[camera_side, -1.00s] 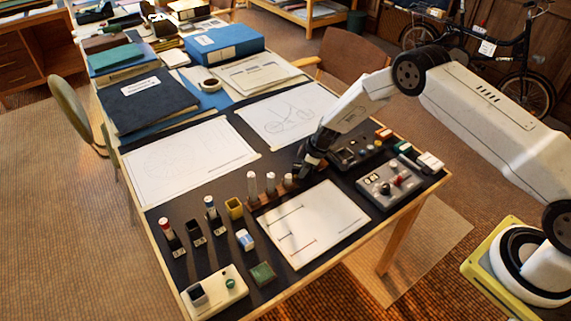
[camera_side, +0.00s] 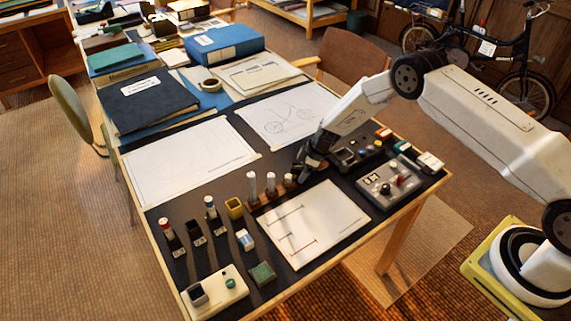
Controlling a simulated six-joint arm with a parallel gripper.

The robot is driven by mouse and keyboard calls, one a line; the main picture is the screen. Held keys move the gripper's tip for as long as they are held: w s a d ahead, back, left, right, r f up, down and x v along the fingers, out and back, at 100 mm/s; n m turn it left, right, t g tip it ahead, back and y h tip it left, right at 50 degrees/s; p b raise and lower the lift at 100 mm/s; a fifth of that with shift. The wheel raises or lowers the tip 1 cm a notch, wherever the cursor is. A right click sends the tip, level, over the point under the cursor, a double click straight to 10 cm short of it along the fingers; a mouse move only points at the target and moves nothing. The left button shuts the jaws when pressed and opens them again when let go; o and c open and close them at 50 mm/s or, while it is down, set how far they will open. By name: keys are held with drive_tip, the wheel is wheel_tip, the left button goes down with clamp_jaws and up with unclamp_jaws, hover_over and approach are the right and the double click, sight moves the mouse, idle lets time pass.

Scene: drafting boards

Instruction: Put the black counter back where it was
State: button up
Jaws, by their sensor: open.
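My gripper (camera_side: 307,171) points down just behind the far edge of a white sheet (camera_side: 318,222) marked with short dark and red lines. It is beside the right end of a wooden rack (camera_side: 262,200) that holds several upright white-topped pegs. My gripper is dark and small in this view, and its fingertips are partly hard to make out against the black mat. I cannot pick out a black counter for sure; it may be hidden by the gripper or lost against the dark mat.
A grey control box (camera_side: 388,184) and a dark box (camera_side: 357,150) stand to the right of the gripper.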

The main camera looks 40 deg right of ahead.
drive_tip(key=shift+r, duration=0.2)
drive_tip(key=shift+r, duration=0.45)
drive_tip(key=v, duration=1.1)
drive_tip(key=shift+r, duration=0.3)
drive_tip(key=shift+s+d, duration=0.1)
drive_tip(key=shift+s, duration=0.05)
drive_tip(key=s+r+m+h, duration=0.1)
drive_tip(key=s+r+m, duration=0.3)
drive_tip(key=s, duration=0.9)
drive_tip(key=s+a+r+m+h, duration=0.1)
drive_tip(key=s+r+m, duration=0.4)
drive_tip(key=s+r, duration=0.5)
drive_tip(key=s+h, duration=0.1)
drive_tip(key=s, duration=0.2)
drive_tip(key=shift+a+r, duration=0.15)
drive_tip(key=shift+a, duration=0.15)
